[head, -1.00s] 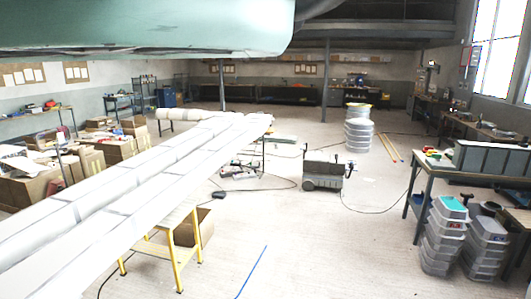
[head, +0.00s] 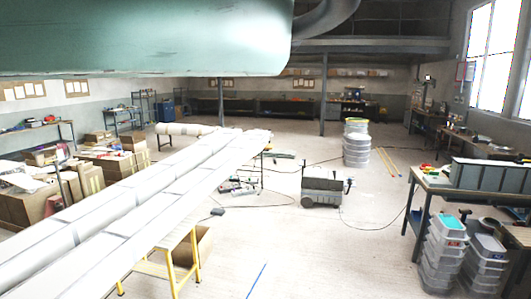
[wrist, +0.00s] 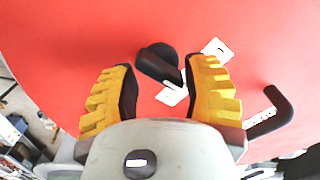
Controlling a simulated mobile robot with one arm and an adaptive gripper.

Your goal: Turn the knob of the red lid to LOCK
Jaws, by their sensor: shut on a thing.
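The red lid (wrist: 60,35) fills most of the wrist view. Its black knob (wrist: 156,62) stands between the two yellow-padded fingers of my gripper (wrist: 160,68), which is shut on it. The knob's bar points down and right in the picture. One white label (wrist: 217,48) lies up and right of the knob, partly behind the right finger. Another white label (wrist: 172,96) lies just below the knob. I cannot read either. The head view shows neither the lid nor my gripper.
A black bent handle (wrist: 272,112) stands on the lid right of my gripper. In the head view, long white wrapped moulds (head: 130,200) lie on yellow trestles at left. Stacked grey tubs (head: 445,250) stand at right. The middle floor (head: 330,250) is mostly clear, with cables.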

